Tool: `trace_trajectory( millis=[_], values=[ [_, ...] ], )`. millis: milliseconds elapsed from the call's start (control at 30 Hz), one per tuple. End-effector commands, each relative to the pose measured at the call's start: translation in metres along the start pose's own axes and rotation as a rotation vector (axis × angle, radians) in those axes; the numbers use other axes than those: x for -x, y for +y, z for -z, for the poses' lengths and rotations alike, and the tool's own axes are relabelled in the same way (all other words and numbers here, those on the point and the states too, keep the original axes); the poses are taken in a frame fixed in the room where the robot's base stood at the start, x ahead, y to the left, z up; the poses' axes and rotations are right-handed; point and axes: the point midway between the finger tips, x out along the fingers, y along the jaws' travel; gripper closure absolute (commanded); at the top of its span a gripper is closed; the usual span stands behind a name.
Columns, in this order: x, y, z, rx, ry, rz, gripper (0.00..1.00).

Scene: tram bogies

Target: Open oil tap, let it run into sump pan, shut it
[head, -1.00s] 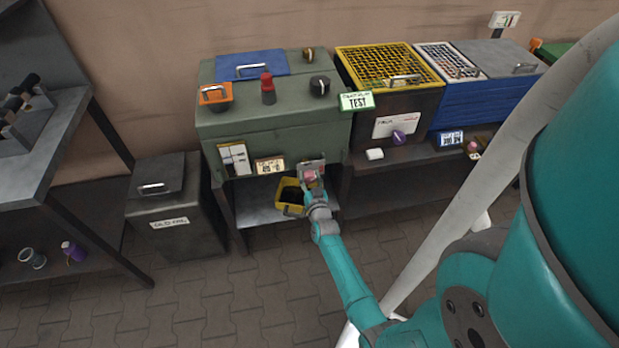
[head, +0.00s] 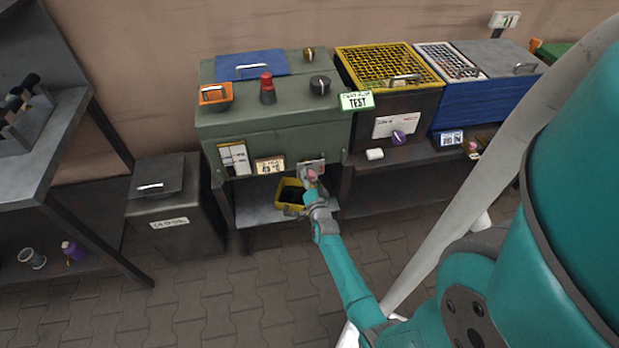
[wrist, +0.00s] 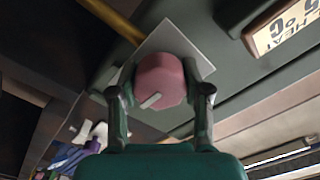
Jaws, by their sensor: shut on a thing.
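The oil tap's pink knob (wrist: 160,78) shows in the wrist view, with a pale pointer bar on its face and a light square plate (wrist: 176,42) behind it. My gripper (wrist: 162,93) is shut on this knob, one finger on each side. In the head view the knob (head: 311,175) is small, under the front right edge of the green cabinet (head: 240,131), with my gripper (head: 313,183) at it. The yellow sump pan (head: 290,207) sits on the shelf below, just left of my gripper. Its inside looks dark. I cannot make out any oil stream.
A dark lidded bin (head: 178,238) stands left of the cabinet. An orange-handled block (head: 215,94), a red button (head: 267,91) and a black knob (head: 320,86) are on the cabinet top.

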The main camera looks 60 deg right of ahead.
Motion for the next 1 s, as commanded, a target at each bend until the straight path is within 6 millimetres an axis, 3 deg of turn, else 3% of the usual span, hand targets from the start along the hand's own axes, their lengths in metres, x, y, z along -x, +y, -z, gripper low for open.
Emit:
trace_trajectory(
  millis=[467,500,600,1000],
  values=[
    [-0.0008,-0.0005,0.0005,-0.016,0.001,0.0,0.87],
    [-0.0008,-0.0005,0.0005,-0.016,0.001,0.0,0.5],
    [-0.0007,-0.0004,0.0005,-0.016,0.001,0.0,0.27],
    [0.0043,0.0003,-0.0002,-0.015,0.0,0.0,0.27]
  ],
)
